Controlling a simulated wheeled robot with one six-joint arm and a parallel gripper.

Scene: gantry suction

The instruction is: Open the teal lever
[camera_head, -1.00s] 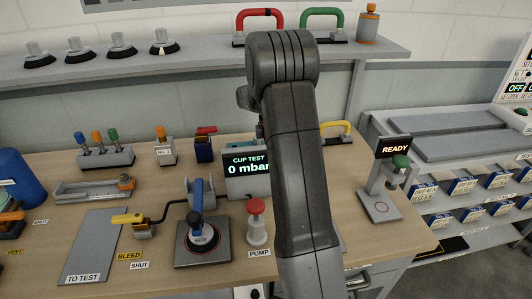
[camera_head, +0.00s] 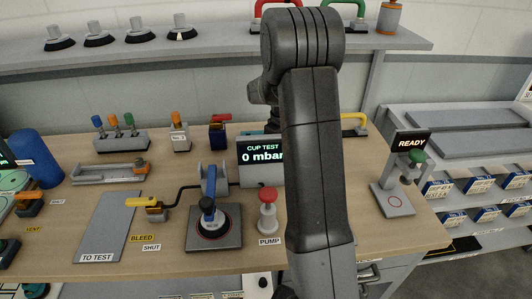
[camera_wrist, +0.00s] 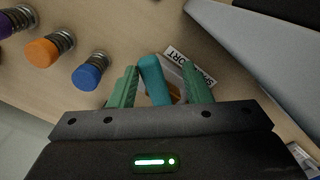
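The teal lever (camera_wrist: 154,80) shows in the wrist view as a rounded bar on a pale block, with a label reading partly "PORT" beside it. My gripper (camera_wrist: 158,82) has its two green fingers apart, one on each side of the lever. A gap shows between the lever and the right finger; the left finger is very close to it, and I cannot tell if it touches. In the head view my arm hides my gripper and I cannot make out the lever.
In the wrist view a blue knob (camera_wrist: 89,76) and an orange knob (camera_wrist: 44,52) stand left of the lever, and a grey panel (camera_wrist: 250,50) lies right. In the head view the cup test display (camera_head: 262,155) and red pump button (camera_head: 268,196) stand left of my arm.

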